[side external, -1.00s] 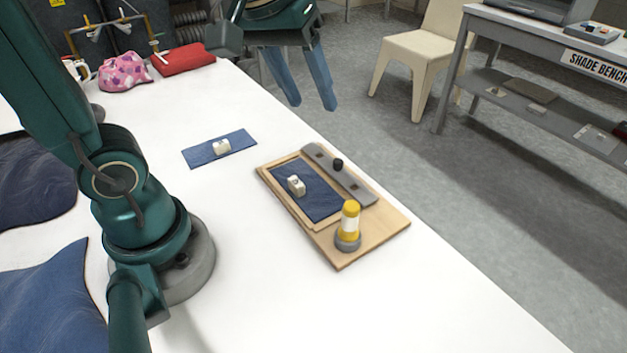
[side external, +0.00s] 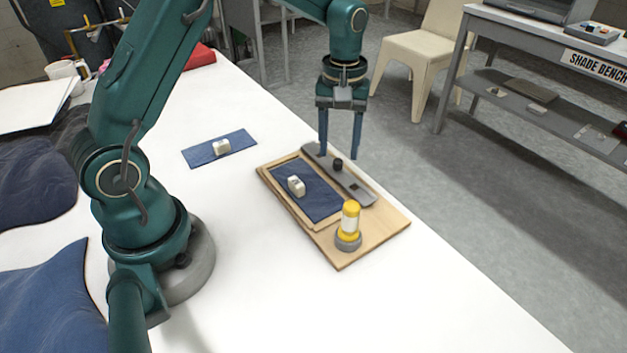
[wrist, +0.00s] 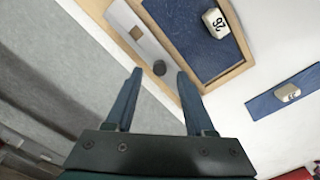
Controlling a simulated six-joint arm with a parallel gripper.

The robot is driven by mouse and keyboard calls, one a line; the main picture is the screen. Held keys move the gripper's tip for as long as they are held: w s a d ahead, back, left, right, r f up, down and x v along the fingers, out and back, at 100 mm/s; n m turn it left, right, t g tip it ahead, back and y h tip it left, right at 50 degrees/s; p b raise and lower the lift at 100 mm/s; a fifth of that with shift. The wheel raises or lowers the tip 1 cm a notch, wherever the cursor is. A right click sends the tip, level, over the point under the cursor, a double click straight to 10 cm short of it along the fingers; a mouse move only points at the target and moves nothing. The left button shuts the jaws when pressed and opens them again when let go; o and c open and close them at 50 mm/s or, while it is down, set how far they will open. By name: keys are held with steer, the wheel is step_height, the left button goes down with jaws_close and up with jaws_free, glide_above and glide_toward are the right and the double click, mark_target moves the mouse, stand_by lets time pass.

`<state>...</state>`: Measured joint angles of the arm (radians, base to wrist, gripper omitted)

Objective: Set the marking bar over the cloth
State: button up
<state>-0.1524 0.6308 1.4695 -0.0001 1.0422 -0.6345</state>
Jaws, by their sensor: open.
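The marking bar (side external: 347,182) is a flat grey strip with a black knob (side external: 338,165) and square cut-outs. It lies on the wooden board along the far edge of the frame. The blue cloth (side external: 318,200) lies inside the wooden frame with a white block (side external: 296,186) on it; in the wrist view that block (wrist: 215,22) reads like 26 or 92. My gripper (side external: 340,154) is open and empty, pointing down close to the bar near its knob. In the wrist view, my gripper (wrist: 158,72) has its fingertips apart, with the knob (wrist: 159,68) showing between them.
A second blue cloth strip (side external: 240,141) with a white block (side external: 221,147) lies left of the board. The white table (side external: 420,300) in front is clear.

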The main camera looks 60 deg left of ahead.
mark_target(337, 166)
steer(key=shift+f, duration=1.25)
jaws_close()
stand_by(0.5)
